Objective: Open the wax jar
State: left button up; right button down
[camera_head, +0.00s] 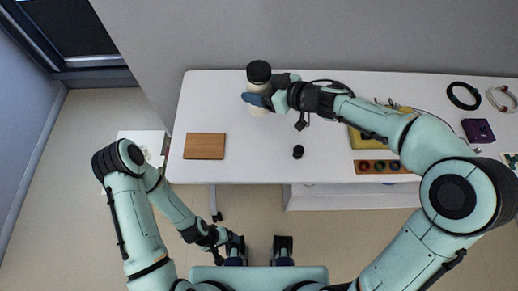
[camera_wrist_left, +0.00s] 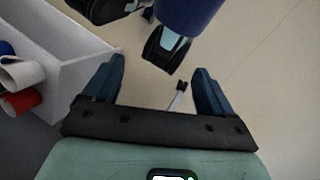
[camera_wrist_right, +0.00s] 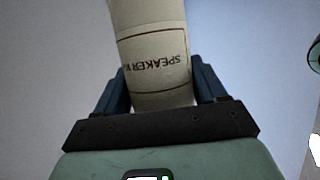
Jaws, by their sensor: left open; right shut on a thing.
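The wax jar (camera_head: 258,108) is a cream jar with a black lid (camera_head: 259,71) on it, near the table's back edge, left of centre. My right gripper (camera_head: 256,99) is shut around its body. In the right wrist view the jar (camera_wrist_right: 155,45) sits between the two fingers, its label upside down and reading "SPEAKER" plus a cut-off word; the lid is out of that view. I cannot tell whether the jar touches the table. My left gripper (camera_head: 238,246) is low, in front of the table and away from the jar. In the left wrist view its fingers (camera_wrist_left: 155,92) are apart and empty.
On the white table (camera_head: 240,165) lie a brown board (camera_head: 205,147), a small black object (camera_head: 298,151), a yellow tray (camera_head: 362,142), a strip with coloured rings (camera_head: 383,167), a purple box (camera_head: 478,130) and a black cable coil (camera_head: 464,96).

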jog(key=shift+s+r, duration=0.45)
jog(key=shift+r, duration=0.25)
jog(key=shift+s+b, duration=0.2)
jog(key=shift+b, duration=0.1)
notch_tip(320, 180, down, 6)
jog(key=b, duration=0.3)
jog(key=shift+r+b, duration=0.2)
jog(key=shift+b, duration=0.1)
notch_tip(320, 180, down, 14)
jog(key=b, duration=0.8)
jog(key=shift+w+r, duration=0.1)
jog(key=shift+r, duration=0.05)
pick_arm(q)
notch_tip(320, 180, down, 12)
jog(key=w+t, duration=0.1)
jog(key=w, duration=0.1)
jog(key=shift+w+a+r+t, duration=0.2)
jog(key=shift+a+t, duration=0.1)
jog(key=shift+a, duration=0.15)
